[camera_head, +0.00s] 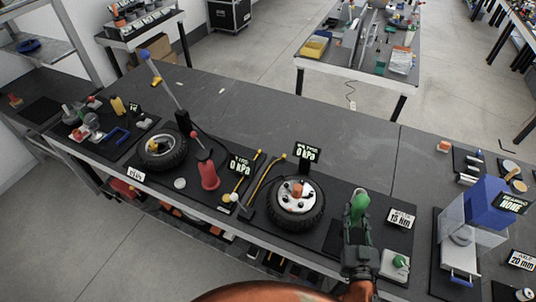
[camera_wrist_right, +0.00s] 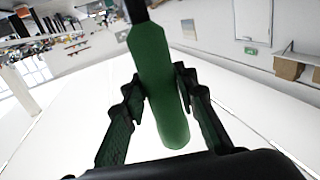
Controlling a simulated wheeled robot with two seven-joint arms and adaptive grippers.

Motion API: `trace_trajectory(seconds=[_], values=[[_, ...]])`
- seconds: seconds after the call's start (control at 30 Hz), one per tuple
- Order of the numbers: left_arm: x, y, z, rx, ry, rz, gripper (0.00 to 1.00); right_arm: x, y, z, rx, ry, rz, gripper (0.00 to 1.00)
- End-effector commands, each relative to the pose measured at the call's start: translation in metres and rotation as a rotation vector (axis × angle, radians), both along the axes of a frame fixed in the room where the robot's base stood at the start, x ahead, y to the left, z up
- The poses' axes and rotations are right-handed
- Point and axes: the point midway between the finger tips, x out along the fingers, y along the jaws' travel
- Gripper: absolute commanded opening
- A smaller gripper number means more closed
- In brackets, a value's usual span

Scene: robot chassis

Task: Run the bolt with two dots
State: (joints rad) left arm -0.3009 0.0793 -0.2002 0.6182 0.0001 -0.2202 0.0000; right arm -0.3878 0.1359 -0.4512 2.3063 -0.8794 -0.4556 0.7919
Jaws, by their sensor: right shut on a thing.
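My right gripper (camera_head: 359,218) is shut on a green-handled tool (camera_head: 357,202), above the bench just right of the wheel. In the right wrist view the green handle (camera_wrist_right: 163,85) lies between the two fingers (camera_wrist_right: 163,105), with a dark shaft at its top end. The wheel (camera_head: 297,197) lies flat on a dark mat, with a black tyre, a white hub and an orange-brown piece at its centre. Several dark spots ring the hub; bolt dots are too small to make out. My left gripper is not in view.
A sign reading 15 Nm (camera_head: 401,217) stands right of my gripper, above a pale box with a green knob (camera_head: 397,264). A blue-topped clear machine (camera_head: 480,215) is farther right. Bare bench (camera_head: 330,130) lies behind.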

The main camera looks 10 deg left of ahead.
Motion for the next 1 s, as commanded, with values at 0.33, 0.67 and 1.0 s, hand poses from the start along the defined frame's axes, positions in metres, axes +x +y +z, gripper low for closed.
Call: trace_trajectory(seconds=[0.33,0.67,1.0], values=[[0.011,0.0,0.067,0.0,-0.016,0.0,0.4,0.066,0.093,0.005,-0.001,-0.01,0.308,0.0],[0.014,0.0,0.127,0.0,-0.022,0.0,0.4,0.119,0.181,0.02,0.0,-0.009,0.564,0.0],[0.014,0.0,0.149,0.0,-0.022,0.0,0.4,0.14,0.211,0.027,0.004,-0.005,0.633,0.0]])
